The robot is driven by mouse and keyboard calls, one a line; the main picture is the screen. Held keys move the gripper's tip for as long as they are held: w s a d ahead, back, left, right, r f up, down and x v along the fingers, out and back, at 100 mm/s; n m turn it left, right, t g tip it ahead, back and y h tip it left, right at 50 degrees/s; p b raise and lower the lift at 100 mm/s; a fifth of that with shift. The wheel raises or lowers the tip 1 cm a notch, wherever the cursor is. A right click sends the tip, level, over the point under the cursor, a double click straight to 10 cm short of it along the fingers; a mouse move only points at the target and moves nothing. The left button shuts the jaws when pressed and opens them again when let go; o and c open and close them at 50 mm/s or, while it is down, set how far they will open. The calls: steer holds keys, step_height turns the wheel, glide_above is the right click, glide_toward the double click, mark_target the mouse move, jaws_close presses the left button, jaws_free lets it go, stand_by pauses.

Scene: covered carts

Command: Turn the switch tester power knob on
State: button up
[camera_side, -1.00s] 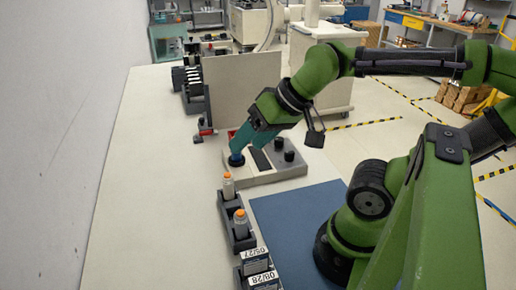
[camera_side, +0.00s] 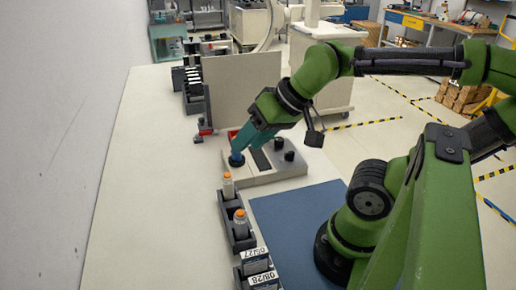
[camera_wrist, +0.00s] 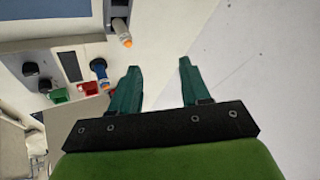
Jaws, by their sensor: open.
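The switch tester (camera_side: 268,176) is a light grey box on the table, with two black knobs (camera_side: 279,144) and a dark panel on top. A blue knob (camera_side: 236,160) on a dark round base sits at its left end. The tester also shows at the left of the wrist view (camera_wrist: 88,40), with the blue knob (camera_wrist: 98,66) there. My gripper (camera_side: 243,146) has teal fingers, apart and empty. In the side view the fingertips appear close to the blue knob. In the wrist view the knob lies left of both fingers (camera_wrist: 159,74). Contact cannot be told. Which knob is power is not readable.
A dark rack (camera_side: 224,215) with orange-capped bottles stands in front of the tester, beside a blue mat (camera_side: 300,222). A beige panel (camera_side: 243,88) stands behind. Red and green blocks (camera_wrist: 90,88) lie beyond the tester. The table's left side is clear.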

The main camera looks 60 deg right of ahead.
steer(key=w+d+f+g+h, duration=0.1)
steer(key=w+d+f+g, duration=0.15)
steer(key=d, duration=0.25)
steer(key=n+g+h, duration=0.4)
steer(key=n+g, duration=0.4)
steer(key=n, duration=0.5)
glide_above(289, 152)
steer(key=w+a, duration=0.5)
step_height(289, 152, down, 2)
steer(key=x, duration=1.6)
steer(key=shift+s+d+f, duration=0.15)
steer(key=shift+d+f, duration=0.05)
steer(key=shift+d, duration=0.1)
jaws_close()
